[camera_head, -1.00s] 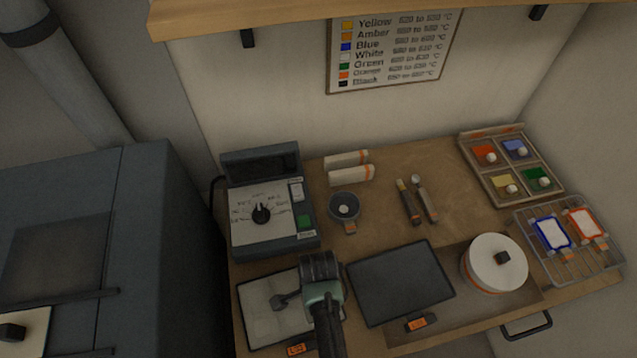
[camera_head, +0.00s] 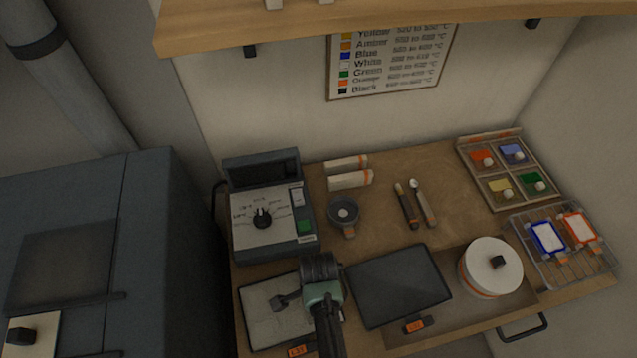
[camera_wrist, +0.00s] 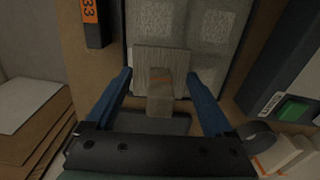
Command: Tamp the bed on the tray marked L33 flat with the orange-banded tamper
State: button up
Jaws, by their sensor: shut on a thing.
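A dark tray (camera_head: 398,285) lies right of the L33 tray, then a white round pot (camera_head: 490,265). A controller box (camera_head: 270,225) stands behind.

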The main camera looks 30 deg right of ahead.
aim_at(294, 317)
jog(key=shift+w+a+p, duration=0.2)
jog(key=shift+w+a, duration=0.05)
jog(key=shift+a, duration=0.75)
jog(key=shift+w+a+p, duration=0.2)
jog(key=shift+a+p, duration=0.05)
jog(key=shift+a, duration=0.8)
jog(key=shift+w+a+p, duration=0.2)
jog(key=shift+w+a, duration=0.05)
jog(key=shift+a, duration=0.75)
jog(key=shift+f+b, duration=0.6)
jog(key=shift+f, duration=0.15)
jog(key=shift+f, duration=0.3)
jog(key=shift+r, duration=0.1)
notch_tip(294, 317, up, 2)
jog(key=shift+r+p, duration=0.1)
jog(key=shift+p, duration=1)
